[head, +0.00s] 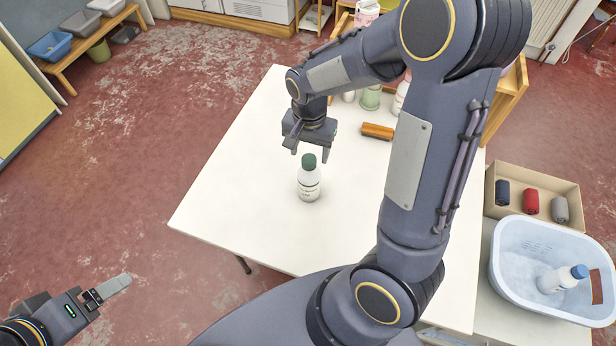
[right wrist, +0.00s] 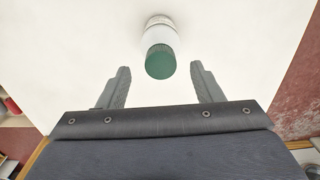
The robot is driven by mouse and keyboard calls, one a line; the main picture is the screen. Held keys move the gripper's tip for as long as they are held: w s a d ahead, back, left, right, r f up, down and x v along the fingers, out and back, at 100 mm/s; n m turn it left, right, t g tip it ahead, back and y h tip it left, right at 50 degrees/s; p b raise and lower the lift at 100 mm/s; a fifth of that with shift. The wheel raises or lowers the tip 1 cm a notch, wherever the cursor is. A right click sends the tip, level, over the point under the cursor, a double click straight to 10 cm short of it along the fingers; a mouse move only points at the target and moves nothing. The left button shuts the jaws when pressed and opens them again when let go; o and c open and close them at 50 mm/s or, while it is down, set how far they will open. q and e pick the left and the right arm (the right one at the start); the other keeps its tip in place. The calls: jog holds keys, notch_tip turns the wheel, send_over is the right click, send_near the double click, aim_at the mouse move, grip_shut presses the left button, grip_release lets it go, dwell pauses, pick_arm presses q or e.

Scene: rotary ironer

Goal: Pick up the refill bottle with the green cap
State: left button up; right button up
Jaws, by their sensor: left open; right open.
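The refill bottle (head: 309,184) is white with a dark green cap and stands upright on the white table. It also shows in the right wrist view (right wrist: 159,33), its green cap facing the camera. My right gripper (head: 311,155) is open, with its fingers pointing down just behind the bottle's cap in the head view. In the right wrist view the open fingers (right wrist: 162,80) are on either side of the cap's line, and the cap lies a little beyond the tips. My left gripper (head: 110,290) is open and empty at the lower left, away from the table.
An orange-brown block (head: 377,131) and a pale green container (head: 371,98) are farther back on the table (head: 233,210). The table's left part is clear.

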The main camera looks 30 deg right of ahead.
aim_at(309, 160)
notch_tip(309, 160, down, 4)
jog(key=shift+a+f, duration=0.15)
jog(key=shift+f, duration=0.1)
jog(key=shift+c, duration=0.2)
jog(key=c, duration=1.3)
jog(key=shift+o, duration=0.2)
jog(key=shift+r, duration=0.15)
